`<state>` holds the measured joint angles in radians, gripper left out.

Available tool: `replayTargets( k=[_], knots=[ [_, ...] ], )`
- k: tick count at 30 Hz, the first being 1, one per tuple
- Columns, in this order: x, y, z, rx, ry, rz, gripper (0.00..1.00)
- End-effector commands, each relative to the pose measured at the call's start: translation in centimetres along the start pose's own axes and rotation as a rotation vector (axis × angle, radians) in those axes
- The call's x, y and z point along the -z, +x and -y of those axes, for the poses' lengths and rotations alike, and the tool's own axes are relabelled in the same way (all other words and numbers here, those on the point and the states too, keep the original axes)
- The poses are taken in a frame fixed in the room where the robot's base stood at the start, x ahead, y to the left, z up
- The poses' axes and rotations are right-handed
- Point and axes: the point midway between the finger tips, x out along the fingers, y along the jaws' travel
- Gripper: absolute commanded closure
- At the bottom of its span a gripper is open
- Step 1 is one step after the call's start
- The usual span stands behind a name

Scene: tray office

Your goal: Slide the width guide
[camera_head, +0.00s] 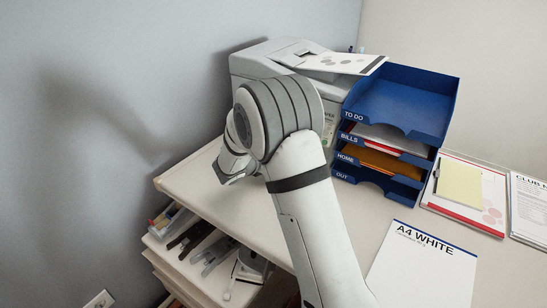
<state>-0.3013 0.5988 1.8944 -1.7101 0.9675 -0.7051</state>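A pale grey printer (262,64) stands at the back of the desk against the wall. Printed sheets (345,63) lie on its top. My arm crosses in front of the printer and covers most of its front and lower part. I cannot make out the width guide. The end of my arm, with my gripper (230,181), is small and partly hidden at the left of the big arm joint, low in front of the printer. Its fingers do not show clearly, so I cannot tell if they are open, shut or touching anything.
A stack of blue trays (398,100) holding papers stands close right of the printer. A white A4 packet (425,270), a clipboard with a yellow pad (459,186) and another sheet (530,205) lie at right. An open drawer (205,262) with stationery juts out at lower left.

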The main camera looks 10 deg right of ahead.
Motion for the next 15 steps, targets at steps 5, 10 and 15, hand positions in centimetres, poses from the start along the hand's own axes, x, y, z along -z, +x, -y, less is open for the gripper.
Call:
replayTargets(
  k=[5,10,15],
  knots=[
    [-0.05,1.02,0.04,0.000,0.001,0.001,0.65],
    [-0.08,1.07,0.06,0.000,0.001,0.001,0.65],
    [-0.07,1.08,0.08,0.001,0.001,0.000,0.74]
  ],
)
